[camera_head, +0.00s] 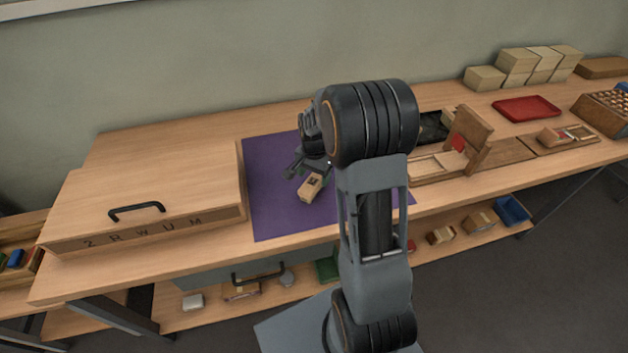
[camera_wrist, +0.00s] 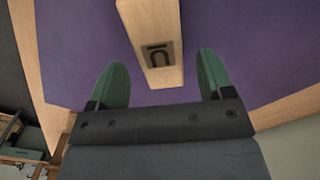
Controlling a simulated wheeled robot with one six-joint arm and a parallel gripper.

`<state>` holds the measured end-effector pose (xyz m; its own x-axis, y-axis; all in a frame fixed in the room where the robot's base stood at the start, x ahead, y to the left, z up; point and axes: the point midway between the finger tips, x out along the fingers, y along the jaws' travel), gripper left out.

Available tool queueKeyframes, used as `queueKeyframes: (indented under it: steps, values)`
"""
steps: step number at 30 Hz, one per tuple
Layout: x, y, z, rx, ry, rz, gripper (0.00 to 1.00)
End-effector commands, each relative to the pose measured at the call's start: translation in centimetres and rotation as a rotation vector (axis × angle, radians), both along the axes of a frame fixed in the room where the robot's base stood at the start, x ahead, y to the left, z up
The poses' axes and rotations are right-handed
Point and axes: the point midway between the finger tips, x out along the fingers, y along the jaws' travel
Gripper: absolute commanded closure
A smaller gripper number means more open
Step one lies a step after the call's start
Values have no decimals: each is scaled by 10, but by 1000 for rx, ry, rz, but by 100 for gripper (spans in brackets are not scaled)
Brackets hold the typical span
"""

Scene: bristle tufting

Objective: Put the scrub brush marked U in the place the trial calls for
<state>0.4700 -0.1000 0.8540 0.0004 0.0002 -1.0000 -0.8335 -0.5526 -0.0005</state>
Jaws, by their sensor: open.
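The scrub brush marked U (camera_head: 311,187) is a small pale wooden block with a dark letter on top. It lies on the purple mat (camera_head: 272,213). In the wrist view the brush (camera_wrist: 152,22) shows its dark U mark, upside down, and its near end lies between my gripper's green fingertips. My gripper (camera_head: 303,170) is open, with a finger on each side of the block in the wrist view (camera_wrist: 157,75) and a visible gap on both sides. The brush's bristles are hidden.
A wooden box (camera_head: 150,190) with a black handle and the letters 2 R W U M stands left of the mat. Right of my arm are a wooden stand (camera_head: 468,138), a red tray (camera_head: 526,108) and stacked blocks (camera_head: 520,68). A lower shelf holds several small items.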

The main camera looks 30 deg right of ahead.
Motion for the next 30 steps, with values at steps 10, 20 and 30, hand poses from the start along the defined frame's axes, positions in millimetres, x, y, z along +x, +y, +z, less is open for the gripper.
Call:
queueKeyframes:
  steps: [10,20,30]
  values:
    - [0,0,65,-1,-3,0,26]
    - [-16,16,104,-8,-34,106,26]
    - [-116,82,137,-80,-193,688,26]
